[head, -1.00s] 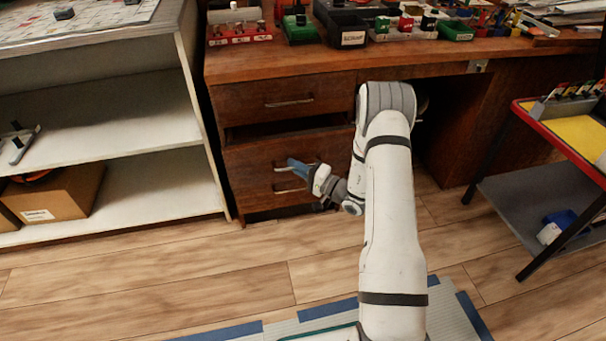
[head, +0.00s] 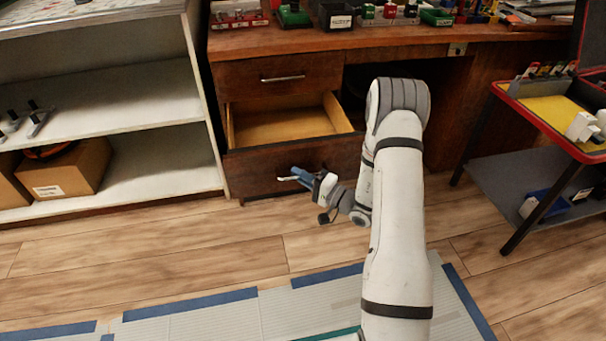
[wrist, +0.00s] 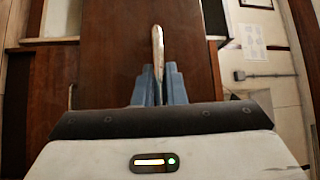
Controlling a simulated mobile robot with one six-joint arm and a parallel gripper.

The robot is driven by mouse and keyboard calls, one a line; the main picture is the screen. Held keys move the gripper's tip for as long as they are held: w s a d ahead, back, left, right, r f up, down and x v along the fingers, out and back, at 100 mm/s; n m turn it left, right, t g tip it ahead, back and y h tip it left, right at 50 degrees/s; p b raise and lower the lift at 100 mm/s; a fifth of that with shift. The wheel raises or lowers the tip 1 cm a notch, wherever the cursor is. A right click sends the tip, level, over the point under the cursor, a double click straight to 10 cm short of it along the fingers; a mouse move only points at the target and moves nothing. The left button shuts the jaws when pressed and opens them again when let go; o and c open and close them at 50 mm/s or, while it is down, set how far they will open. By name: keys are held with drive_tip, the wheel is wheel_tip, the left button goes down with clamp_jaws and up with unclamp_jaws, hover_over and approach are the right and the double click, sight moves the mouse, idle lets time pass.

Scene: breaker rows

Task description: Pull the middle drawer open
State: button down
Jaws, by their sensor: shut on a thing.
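The middle drawer (head: 255,170), below the closed top drawer (head: 262,77), stands well open in the head view. Its pale wooden inside shows and looks empty. My gripper (head: 297,176) is at its front, with the blue fingers over the handle. In the wrist view my gripper (wrist: 160,72) is shut on the metal handle (wrist: 158,45), which stands out between the two blue fingers. The brown drawer front (wrist: 115,50) lies behind it. Most of the handle is hidden by the fingers in the head view.
A white shelf unit (head: 130,133) with a cardboard box (head: 70,170) stands at the left. A red-edged cart (head: 545,122) stands at the right. The desk top (head: 390,38) holds several small bins. The wooden floor (head: 200,245) before the desk is free.

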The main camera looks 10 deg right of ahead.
drive_tip(key=shift+s+a+f, duration=0.1)
drive_tip(key=shift+s+a, duration=0.1)
drive_tip(key=shift+a, duration=0.1)
drive_tip(key=c, duration=1.8)
unclamp_jaws()
drive_tip(key=o, duration=0.3)
drive_tip(key=shift+d, duration=0.2)
drive_tip(key=shift+s+d, duration=0.1)
drive_tip(key=shift+d, duration=0.15)
drive_tip(key=p+v, duration=0.2)
drive_tip(key=v, duration=0.5)
drive_tip(key=shift+s, duration=0.1)
